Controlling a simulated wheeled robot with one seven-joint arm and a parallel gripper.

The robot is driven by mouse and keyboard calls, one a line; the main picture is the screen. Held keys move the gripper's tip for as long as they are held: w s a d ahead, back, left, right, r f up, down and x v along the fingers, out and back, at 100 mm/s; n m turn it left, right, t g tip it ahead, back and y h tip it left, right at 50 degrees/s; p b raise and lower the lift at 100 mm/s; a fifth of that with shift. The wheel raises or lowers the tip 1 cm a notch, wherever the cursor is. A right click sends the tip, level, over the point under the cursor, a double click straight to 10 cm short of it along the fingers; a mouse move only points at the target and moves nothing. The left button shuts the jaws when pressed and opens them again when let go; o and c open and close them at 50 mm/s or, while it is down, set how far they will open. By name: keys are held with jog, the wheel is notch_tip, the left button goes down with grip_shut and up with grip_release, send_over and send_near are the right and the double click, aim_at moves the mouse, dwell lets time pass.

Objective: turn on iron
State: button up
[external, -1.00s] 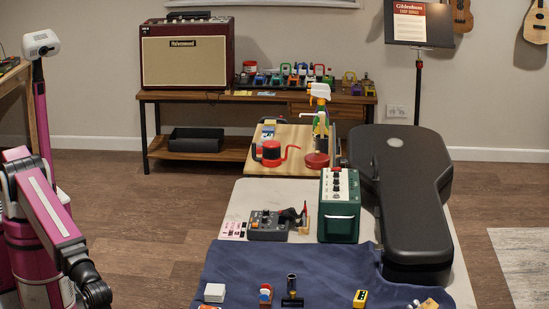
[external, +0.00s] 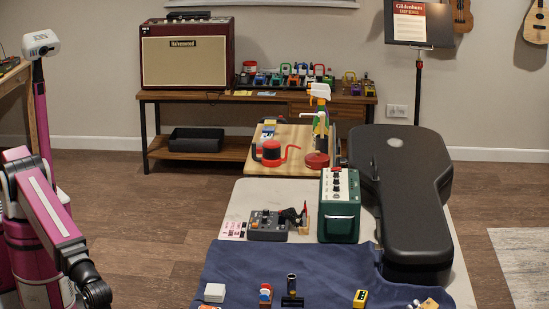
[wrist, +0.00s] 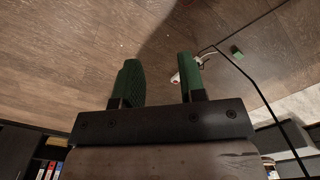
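A dark grey unit with knobs on top (external: 267,226) sits on the pale worktop. A small stand holding a black and red tool (external: 299,216) is beside its right end; this looks like the iron and its station, but the parts are too small to tell a switch or whether it is on. My gripper (wrist: 157,60) shows in the wrist view with two green fingers apart and nothing between them, above the wood floor. In the external view my arm is at the lower left, well left of the worktop, and the gripper itself cannot be made out.
A green box with knobs (external: 339,207) and a black guitar case (external: 401,190) stand right of the unit. A blue cloth (external: 325,266) with small items covers the front. In the wrist view a dark cable (wrist: 246,76) and a white-red item (wrist: 175,78) are near the right finger.

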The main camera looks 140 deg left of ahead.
jog(key=shift+w, duration=0.15)
jog(key=c, duration=0.5)
jog(key=shift+w+a+r, duration=0.15)
jog(key=shift+w+r, duration=0.1)
jog(key=shift+w, duration=0.1)
grip_shut()
jog(key=w+a+r+n+t, duration=0.15)
jog(key=w+a+r, duration=0.25)
jog(key=w+r, duration=0.4)
jog(key=w+a+r+n, duration=0.3)
jog(key=w+a+r, duration=0.1)
jog(key=w+r, duration=0.5)
jog(key=w+a+r+n+y, duration=0.1)
jog(key=w+a+r+n, duration=0.1)
jog(key=r, duration=0.8)
jog(key=w+a+r+n, duration=0.2)
jog(key=w+a+r, duration=0.3)
jog(key=r, duration=0.5)
jog(key=shift+w+a+r+y, duration=0.2)
jog(key=shift+a+y, duration=0.2)
jog(key=shift+a, duration=0.2)
jog(key=shift+n, duration=0.25)
